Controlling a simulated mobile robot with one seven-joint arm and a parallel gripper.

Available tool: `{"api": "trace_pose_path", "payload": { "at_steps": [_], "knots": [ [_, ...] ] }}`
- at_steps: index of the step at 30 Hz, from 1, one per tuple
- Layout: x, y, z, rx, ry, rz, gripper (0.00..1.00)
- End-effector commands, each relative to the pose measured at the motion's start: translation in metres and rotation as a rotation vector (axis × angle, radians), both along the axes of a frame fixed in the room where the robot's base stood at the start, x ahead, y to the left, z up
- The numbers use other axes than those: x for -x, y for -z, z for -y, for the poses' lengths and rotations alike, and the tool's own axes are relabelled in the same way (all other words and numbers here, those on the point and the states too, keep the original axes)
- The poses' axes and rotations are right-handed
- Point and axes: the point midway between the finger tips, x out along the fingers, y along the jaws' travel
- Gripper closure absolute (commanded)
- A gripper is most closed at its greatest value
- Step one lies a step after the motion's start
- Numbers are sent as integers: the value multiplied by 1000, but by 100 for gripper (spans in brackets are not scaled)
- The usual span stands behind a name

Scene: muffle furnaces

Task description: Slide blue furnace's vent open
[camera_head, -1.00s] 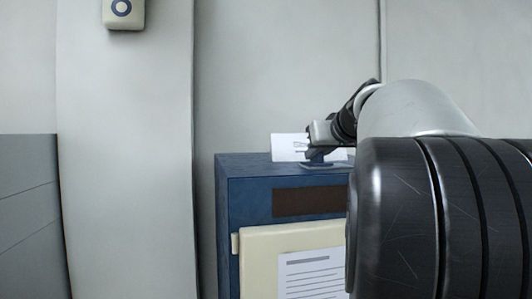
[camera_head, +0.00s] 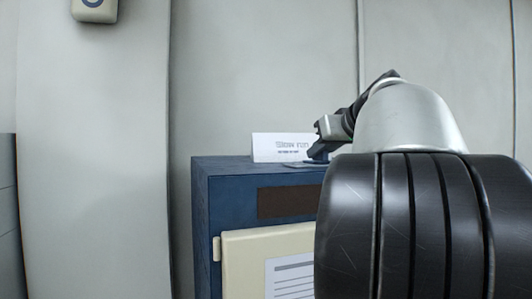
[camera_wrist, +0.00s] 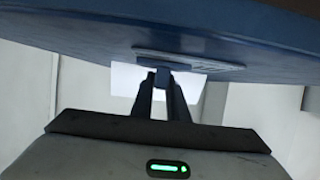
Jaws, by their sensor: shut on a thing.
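The blue furnace (camera_head: 233,208) stands right of centre in the head view, with a cream door (camera_head: 240,250) and a dark panel above it. My gripper (camera_wrist: 161,80) is shut on the small blue vent knob (camera_wrist: 162,72) on the furnace top. The knob sits by a flat grey-blue slotted plate (camera_wrist: 205,62) on that surface. In the head view my gripper (camera_head: 318,152) is above the furnace top, beside a white card. My arm hides the furnace's right side and part of the vent there.
A white lettered card (camera_head: 280,146) stands on the furnace top behind the vent. A pale wall (camera_head: 270,60) lies behind. A cream wall device (camera_head: 94,10) is at the upper left. A grey unit (camera_head: 8,220) is at the left edge.

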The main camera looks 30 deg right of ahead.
Motion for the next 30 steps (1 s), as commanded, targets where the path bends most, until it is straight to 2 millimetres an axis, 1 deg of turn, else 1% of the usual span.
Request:
{"api": "trace_pose_path", "payload": {
  "at_steps": [3, 4, 6, 7, 16, 20, 23, 30],
  "knots": [
    [1, -2, 2, 5, 6, 4, 100],
    [1, -3, 2, 5, 6, 4, 81],
    [1, -2, 2, 5, 6, 4, 69],
    [1, -2, 2, 4, 6, 3, 67],
    [2, -2, 1, 3, 4, 2, 67],
    [12, -6, -1, 6, 6, 4, 67],
    [28, -12, -5, 6, 7, 5, 67],
    [81, -35, -18, 7, 7, 4, 67]
  ]
}}
